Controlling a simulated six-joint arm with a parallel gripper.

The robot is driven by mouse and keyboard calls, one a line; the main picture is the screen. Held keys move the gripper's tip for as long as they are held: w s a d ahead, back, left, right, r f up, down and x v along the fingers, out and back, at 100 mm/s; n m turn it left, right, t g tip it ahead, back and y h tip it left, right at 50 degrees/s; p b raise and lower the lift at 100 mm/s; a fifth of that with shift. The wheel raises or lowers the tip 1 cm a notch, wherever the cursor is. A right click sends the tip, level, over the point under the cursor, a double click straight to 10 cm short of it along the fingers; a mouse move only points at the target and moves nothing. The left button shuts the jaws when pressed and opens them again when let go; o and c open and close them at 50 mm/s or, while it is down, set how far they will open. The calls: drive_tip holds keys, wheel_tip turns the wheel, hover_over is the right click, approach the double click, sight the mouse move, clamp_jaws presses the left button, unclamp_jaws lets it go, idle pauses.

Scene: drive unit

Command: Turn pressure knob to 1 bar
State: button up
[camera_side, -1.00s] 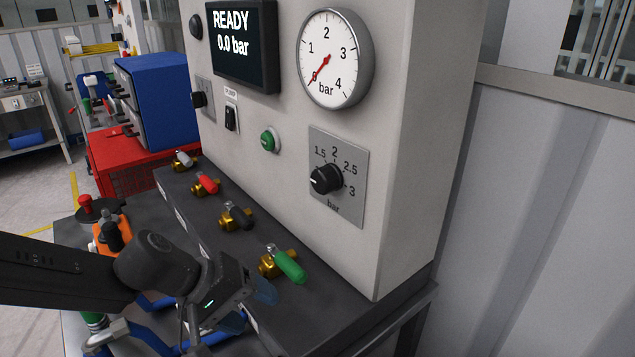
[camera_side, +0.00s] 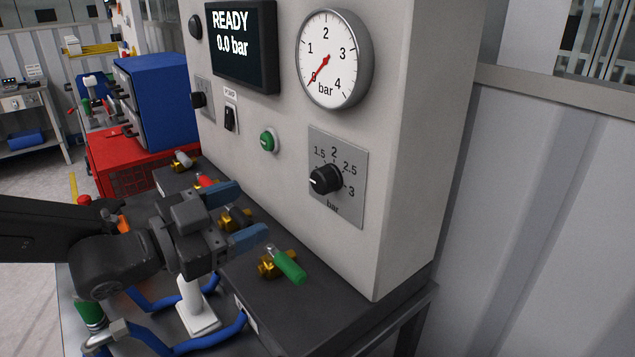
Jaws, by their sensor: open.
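The black pressure knob (camera_side: 325,179) sits on a grey scale plate (camera_side: 348,208) on the panel's front. The plate reads 1.5, 2, 2.5, 3 and bar; the knob's white mark points to the left. The round gauge (camera_side: 335,58) has its red needle at 0. The display (camera_side: 243,45) reads READY and 0.0 bar. My gripper (camera_side: 238,214) is open and empty, with its blue fingers apart. In the picture it is left of and below the knob, clear of it, and it partly covers the red- and black-handled valves.
A valve with a green handle (camera_side: 289,266) and one with a grey handle (camera_side: 183,159) stand on the dark ledge. A green button (camera_side: 268,140) and a black pump switch (camera_side: 230,119) are on the panel. Blue hoses (camera_side: 216,336) run below my gripper.

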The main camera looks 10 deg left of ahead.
sight(317, 184)
drive_tip(key=x, duration=1.3)
drive_tip(key=shift+w+d+f, duration=0.1)
drive_tip(key=shift+w+d, duration=0.1)
drive_tip(key=c, duration=0.9)
drive_tip(key=shift+n, duration=0.8)
drive_tip(key=o, duration=0.9)
drive_tip(key=v, duration=1.4)
